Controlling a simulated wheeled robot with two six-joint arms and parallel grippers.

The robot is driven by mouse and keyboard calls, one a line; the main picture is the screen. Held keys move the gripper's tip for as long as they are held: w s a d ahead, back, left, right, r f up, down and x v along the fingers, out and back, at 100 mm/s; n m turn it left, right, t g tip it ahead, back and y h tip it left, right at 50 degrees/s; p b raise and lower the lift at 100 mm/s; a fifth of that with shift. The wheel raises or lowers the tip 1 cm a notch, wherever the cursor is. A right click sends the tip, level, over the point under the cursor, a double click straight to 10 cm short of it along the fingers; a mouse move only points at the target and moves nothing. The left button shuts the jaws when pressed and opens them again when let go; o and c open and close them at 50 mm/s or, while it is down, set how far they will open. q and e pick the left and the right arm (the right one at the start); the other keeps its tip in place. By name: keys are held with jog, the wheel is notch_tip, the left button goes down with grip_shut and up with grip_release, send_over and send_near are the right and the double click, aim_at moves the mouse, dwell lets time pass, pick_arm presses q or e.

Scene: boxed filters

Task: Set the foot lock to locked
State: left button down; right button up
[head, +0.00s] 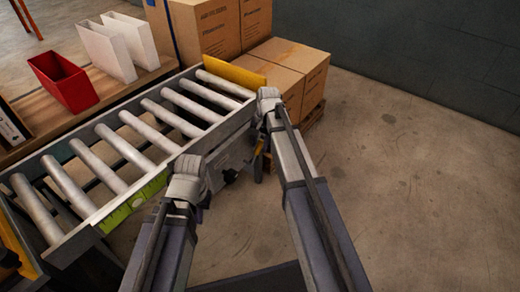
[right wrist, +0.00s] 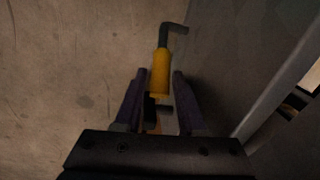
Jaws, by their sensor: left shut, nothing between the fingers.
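The foot lock's yellow grip (right wrist: 160,72) shows in the right wrist view, with a bent dark rod (right wrist: 175,28) at its far end. In the head view the yellow grip (head: 259,145) is a small patch beside the conveyor's end. My right gripper (right wrist: 159,77) is open, with one finger on each side of the grip's near part; I cannot tell whether they touch it. Whether the lock is locked cannot be read. My left gripper (head: 200,205) is shut and empty beside the conveyor's near side, mostly hidden by its own wrist.
The roller conveyor (head: 88,215) runs along the left, with a yellow end plate (head: 234,76). Cardboard boxes (head: 285,68) stand on a pallet behind. A red bin (head: 64,82) and white bins (head: 105,50) stand on a wooden bench. The floor (head: 410,190) at right is clear.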

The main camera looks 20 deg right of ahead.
grip_shut()
dwell(0.3)
dwell(1.2)
